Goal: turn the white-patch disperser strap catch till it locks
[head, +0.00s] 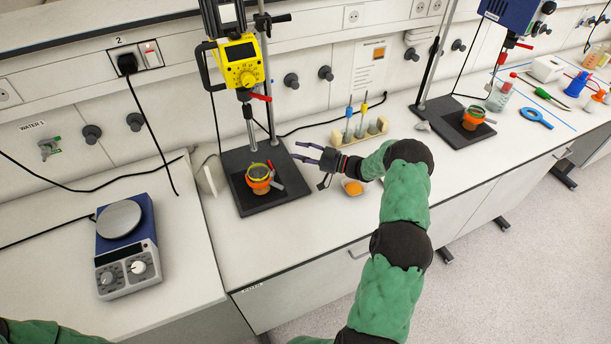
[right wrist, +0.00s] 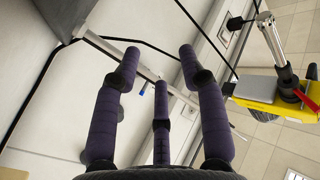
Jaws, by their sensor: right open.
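The near yellow disperser (head: 240,62) hangs on a stand above a dark base plate (head: 252,205). An orange strap holder (head: 259,184) around a small vessel stands on that plate under the shaft. A red piece (head: 270,166) and a pale lever (head: 278,186) stick out at the holder's right side; which is the catch, and whether it is locked, I cannot tell. No white patch can be made out for sure. My right gripper (head: 303,153) is open and empty, right of the holder and apart from it. The yellow disperser (right wrist: 262,90) is at right in the right wrist view. My left gripper is out of view.
A rack (head: 358,132) with blue and yellow tools stands behind my right gripper. An orange dish (head: 353,187) lies beside my right forearm. A blue disperser (head: 510,12) with its own orange holder (head: 473,118) stands farther right. A hotplate (head: 124,245) is at left.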

